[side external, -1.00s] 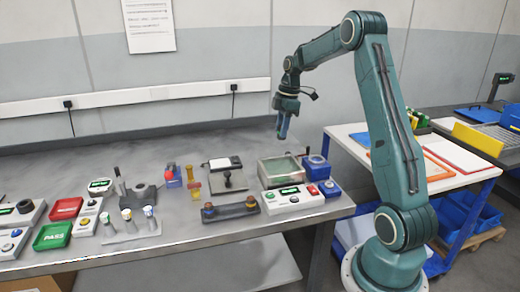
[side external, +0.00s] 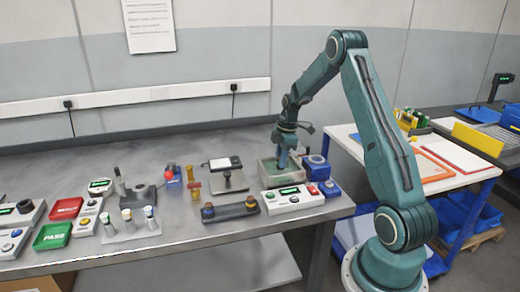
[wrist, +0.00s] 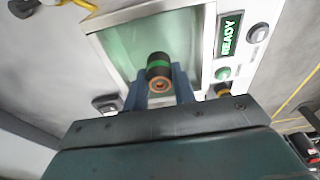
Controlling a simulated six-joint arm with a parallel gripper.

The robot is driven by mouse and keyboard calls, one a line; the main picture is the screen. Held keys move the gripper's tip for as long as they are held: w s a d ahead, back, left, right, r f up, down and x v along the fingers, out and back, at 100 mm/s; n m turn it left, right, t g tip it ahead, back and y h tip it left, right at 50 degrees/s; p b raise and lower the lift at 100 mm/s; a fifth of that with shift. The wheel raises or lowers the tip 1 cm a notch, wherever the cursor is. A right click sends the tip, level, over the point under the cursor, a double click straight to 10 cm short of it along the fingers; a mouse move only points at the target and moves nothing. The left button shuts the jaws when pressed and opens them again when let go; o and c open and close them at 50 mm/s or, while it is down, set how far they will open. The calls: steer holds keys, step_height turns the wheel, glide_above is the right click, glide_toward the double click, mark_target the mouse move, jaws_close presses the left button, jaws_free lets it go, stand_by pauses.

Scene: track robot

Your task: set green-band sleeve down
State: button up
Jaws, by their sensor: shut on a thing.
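The green-band sleeve (wrist: 158,62) is a short dark cylinder with a green ring and a copper-coloured end. It sits between the two blue fingers of my gripper (wrist: 159,84), which is shut on it. Beneath the sleeve in the wrist view is a pale-framed box (wrist: 208,45) with a green floor. In the side view my gripper (side external: 283,162) points down with its fingertips at this box (side external: 262,172). The sleeve cannot be made out there. I cannot tell whether the sleeve touches the floor of the box.
A blue container (side external: 316,168) is close on the right. A plate with a clamp (side external: 229,181) stands to the left. Bare bench lies behind.

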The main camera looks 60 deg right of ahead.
steer(key=shift+f, duration=1.95)
steer(key=shift+f, duration=0.15)
steer(key=o, duration=1)
steer(key=shift+o, duration=0.2)
step_height(320, 180, up, 12)
steer(key=s+d, duration=0.1)
steer(key=shift+s+d, duration=0.15)
